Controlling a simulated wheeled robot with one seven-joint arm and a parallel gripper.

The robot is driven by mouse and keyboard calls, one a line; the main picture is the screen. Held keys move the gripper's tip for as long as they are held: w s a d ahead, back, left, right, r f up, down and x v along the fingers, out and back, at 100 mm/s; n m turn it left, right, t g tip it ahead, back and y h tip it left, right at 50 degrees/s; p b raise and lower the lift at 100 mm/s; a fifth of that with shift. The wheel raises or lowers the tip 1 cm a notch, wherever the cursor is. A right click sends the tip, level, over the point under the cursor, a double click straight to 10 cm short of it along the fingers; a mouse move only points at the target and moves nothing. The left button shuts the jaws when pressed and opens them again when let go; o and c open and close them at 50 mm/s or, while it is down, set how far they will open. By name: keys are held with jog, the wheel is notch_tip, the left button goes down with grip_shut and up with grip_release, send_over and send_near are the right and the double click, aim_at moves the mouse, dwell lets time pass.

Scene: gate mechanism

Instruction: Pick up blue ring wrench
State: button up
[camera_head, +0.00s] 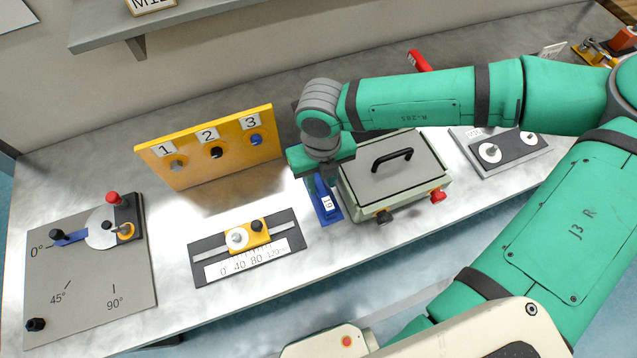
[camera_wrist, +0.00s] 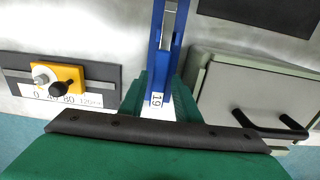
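My gripper (camera_head: 318,178) points down over the wrench's far part in the head view. In the wrist view my gripper's green fingers (camera_wrist: 158,100) stand on either side of the blue piece, very close to it. Whether they press on it cannot be told. The wrench's ring is not clearly visible.
The box (camera_head: 400,170) with a black handle stands close right of the wrench. A slider with a yellow block (camera_head: 247,236) lies left. A yellow numbered panel (camera_head: 210,150) stands behind left. A dial plate (camera_head: 90,270) is far left.

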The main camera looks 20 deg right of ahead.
aim_at(321, 188)
notch_tip(321, 188, down, 4)
jog(key=shift+f, duration=0.1)
grip_shut()
dwell(0.4)
